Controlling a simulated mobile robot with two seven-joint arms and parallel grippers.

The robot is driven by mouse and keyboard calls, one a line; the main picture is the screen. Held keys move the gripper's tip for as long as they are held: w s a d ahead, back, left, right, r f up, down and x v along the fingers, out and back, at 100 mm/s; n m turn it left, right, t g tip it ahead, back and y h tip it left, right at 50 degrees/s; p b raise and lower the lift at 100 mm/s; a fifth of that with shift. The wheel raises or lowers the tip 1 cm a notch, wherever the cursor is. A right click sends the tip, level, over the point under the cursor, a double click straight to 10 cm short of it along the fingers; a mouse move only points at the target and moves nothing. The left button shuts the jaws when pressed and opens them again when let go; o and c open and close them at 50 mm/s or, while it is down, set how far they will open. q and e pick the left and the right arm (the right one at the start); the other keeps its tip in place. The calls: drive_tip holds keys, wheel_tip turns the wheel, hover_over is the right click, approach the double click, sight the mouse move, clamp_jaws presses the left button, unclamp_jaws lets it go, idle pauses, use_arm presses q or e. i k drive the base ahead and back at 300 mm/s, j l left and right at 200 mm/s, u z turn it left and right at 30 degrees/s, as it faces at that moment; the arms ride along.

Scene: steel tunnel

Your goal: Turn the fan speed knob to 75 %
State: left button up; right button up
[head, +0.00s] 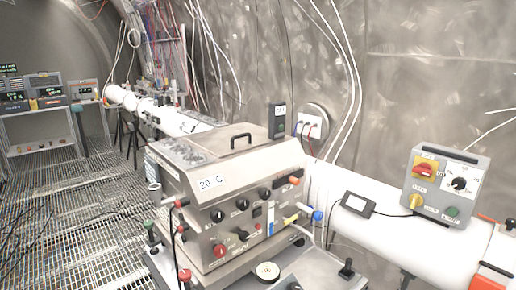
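A grey control box (438,209) stands on the white pipe at the right of the head view. On its upper right is a black round knob (459,183) on a white dial plate (447,172); this looks like the fan speed knob. The dial marks and the knob's pointer are too small to read. A red switch on a yellow plate (425,167) sits to the left of the dial. A yellow knob (415,201) and a green button (452,211) sit below. Neither of my grippers is in view.
A steel instrument (230,185) with several black knobs and a "20 C" label fills the middle. A small black-framed display (357,204) lies on the white pipe (350,237). White cables hang along the wall. Grated floor (75,215) is open at the left.

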sight(459, 183)
drive_tip(key=z, duration=1.25)
